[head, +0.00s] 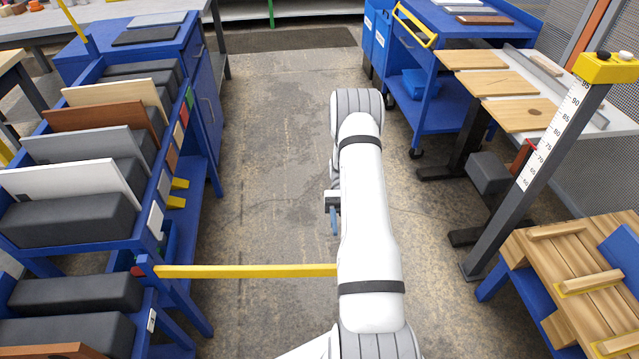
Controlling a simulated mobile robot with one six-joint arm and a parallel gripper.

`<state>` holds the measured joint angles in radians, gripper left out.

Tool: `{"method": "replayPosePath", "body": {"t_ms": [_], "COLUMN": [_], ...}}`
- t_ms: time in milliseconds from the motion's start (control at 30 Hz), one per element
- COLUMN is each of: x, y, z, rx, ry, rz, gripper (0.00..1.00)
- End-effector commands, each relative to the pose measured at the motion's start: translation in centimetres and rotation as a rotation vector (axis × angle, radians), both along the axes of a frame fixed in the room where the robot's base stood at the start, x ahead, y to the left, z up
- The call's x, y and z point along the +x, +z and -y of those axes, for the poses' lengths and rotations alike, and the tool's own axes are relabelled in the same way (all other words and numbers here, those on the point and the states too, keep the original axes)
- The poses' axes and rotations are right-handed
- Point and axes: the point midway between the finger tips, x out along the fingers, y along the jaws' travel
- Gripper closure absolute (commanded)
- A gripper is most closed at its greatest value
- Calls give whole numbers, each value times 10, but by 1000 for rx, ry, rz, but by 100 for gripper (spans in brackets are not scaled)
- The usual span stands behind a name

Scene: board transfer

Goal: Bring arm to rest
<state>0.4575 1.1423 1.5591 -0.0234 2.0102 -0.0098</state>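My arm stretches forward in white over the middle of the aisle, bent at a grey-ribbed joint at its far end. A small part of my gripper (334,212) shows at the left side of the arm, with a dark and bluish piece pointing down. The rest of it is hidden behind the arm, so I cannot tell whether its fingers are open or shut, or whether it holds anything.
A blue rack (172,263) with boards in slots stands left, a yellow bar (245,271) reaching from it to behind my arm. A blue cart (434,118), a grey post with a scale (540,160) and a wooden slatted top (560,262) stand right. The aisle floor (265,130) is clear.

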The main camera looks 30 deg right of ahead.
Motion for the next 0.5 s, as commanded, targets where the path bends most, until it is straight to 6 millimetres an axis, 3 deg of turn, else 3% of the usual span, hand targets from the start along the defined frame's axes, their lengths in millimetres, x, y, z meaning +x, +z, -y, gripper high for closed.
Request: {"method": "replayPosePath", "body": {"t_ms": [167,267,367,500], "x": [0,2,5,8], "y": [1,13,39,89], "z": [-1,-3,-10,-27], "rx": [-1,-15,-47,-112], "ry": [2,10,31,73], "rz": [3,32,103,258], "gripper": [50,50,50,50]}}
